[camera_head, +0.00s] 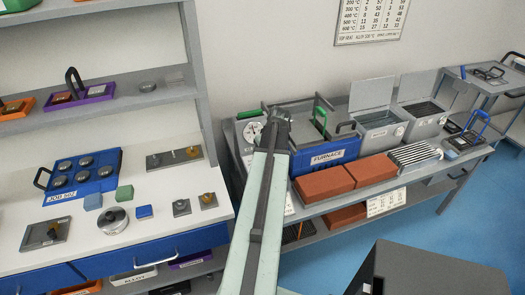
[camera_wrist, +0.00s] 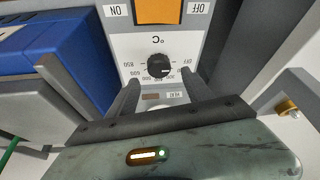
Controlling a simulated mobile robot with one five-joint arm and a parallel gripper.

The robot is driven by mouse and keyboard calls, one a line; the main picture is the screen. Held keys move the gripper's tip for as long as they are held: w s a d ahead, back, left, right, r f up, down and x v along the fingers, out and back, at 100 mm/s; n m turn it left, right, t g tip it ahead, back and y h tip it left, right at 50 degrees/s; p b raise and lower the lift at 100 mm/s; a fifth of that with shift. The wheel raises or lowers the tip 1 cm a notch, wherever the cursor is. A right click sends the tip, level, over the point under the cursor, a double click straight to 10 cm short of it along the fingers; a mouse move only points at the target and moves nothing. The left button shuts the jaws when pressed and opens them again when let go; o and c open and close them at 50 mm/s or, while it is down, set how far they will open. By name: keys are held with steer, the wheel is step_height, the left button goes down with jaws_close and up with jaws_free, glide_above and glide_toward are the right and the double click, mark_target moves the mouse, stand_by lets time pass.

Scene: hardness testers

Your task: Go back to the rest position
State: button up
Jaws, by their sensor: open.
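My gripper (camera_head: 277,122) is at the far end of my outstretched arm, in front of the left part of the furnace (camera_head: 327,155). In the wrist view its two dark fingers (camera_wrist: 160,84) are apart with nothing held between them. Just beyond the fingertips is a black round knob (camera_wrist: 158,66) on a grey panel with a temperature scale, seen upside down. An orange switch (camera_wrist: 158,10) between ON and OFF labels is past the knob. I cannot tell whether a finger touches the panel.
Orange bricks (camera_head: 324,183) and metal rods (camera_head: 414,153) lie on the bench right of my arm. A white worktop (camera_head: 165,222) with a blue holder (camera_head: 85,174) and small blocks stands left. Blue floor (camera_head: 345,250) shows at lower right, beside a dark box (camera_head: 430,270).

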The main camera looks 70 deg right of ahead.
steer(key=p+v, duration=0.2)
steer(key=v, duration=0.1)
steer(key=shift+s+a+r, duration=0.1)
steer(key=shift+r, duration=0.2)
